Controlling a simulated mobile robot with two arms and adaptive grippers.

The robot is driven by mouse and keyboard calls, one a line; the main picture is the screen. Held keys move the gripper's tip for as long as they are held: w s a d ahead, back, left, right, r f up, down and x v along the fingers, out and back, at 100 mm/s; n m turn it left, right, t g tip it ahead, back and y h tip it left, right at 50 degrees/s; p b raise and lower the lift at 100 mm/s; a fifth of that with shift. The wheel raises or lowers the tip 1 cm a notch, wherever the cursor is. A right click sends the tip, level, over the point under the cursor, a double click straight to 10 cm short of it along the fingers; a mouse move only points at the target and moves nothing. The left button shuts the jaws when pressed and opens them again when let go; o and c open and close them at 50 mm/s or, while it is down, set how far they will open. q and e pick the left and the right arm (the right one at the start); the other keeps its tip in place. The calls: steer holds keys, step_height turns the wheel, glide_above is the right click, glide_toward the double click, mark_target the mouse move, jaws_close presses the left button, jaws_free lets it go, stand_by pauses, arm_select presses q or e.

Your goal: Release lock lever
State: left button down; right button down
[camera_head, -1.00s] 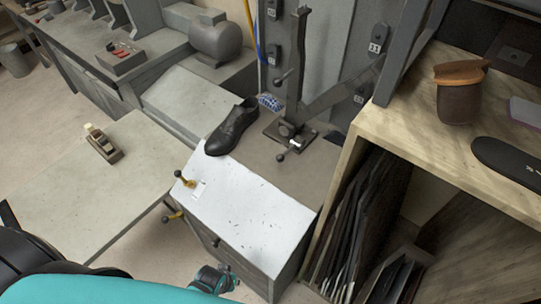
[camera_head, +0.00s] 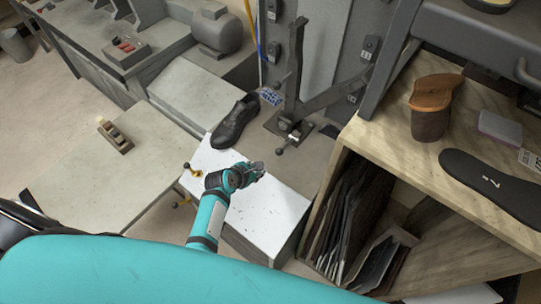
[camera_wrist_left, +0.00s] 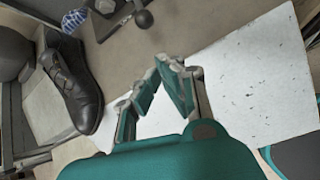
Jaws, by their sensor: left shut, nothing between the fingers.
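A grey stitcher stand (camera_head: 294,80) rises from a base plate at the back. At its foot a short lever with a dark ball knob (camera_head: 280,151) sticks out toward me; a ball knob (camera_wrist_left: 144,19) shows at the top of the left wrist view. Which lever is the lock lever I cannot tell. My left gripper (camera_head: 258,169) is over the white-topped cabinet, in front of the stand and apart from the knob. In the left wrist view its fingers (camera_wrist_left: 163,66) meet at the tips with nothing between them. My right gripper is not in view.
A black shoe (camera_head: 234,122) lies at the back edge of the white-topped cabinet (camera_head: 270,215). A brass clamp knob (camera_head: 188,168) is at its left edge. A wooden shelf unit (camera_head: 375,140) stands close on the right. A plane-like tool (camera_head: 115,136) lies on the left table.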

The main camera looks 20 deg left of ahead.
mark_target(286, 146)
arm_select(q)
steer(key=shift+w+r+n, duration=0.45)
steer(key=shift+n, duration=0.25)
steer(key=shift+f, duration=0.1)
steer(key=b+x, duration=0.8)
steer(key=b, duration=0.2)
steer(key=shift+w+f, duration=0.2)
steer(key=shift+f, duration=0.05)
steer(key=shift+w+d+f+b, duration=0.15)
steer(key=shift+w+f+b, duration=0.15)
steer(key=shift+w+b, duration=0.5)
steer(key=shift+s, duration=0.2)
steer(key=shift+r, duration=0.15)
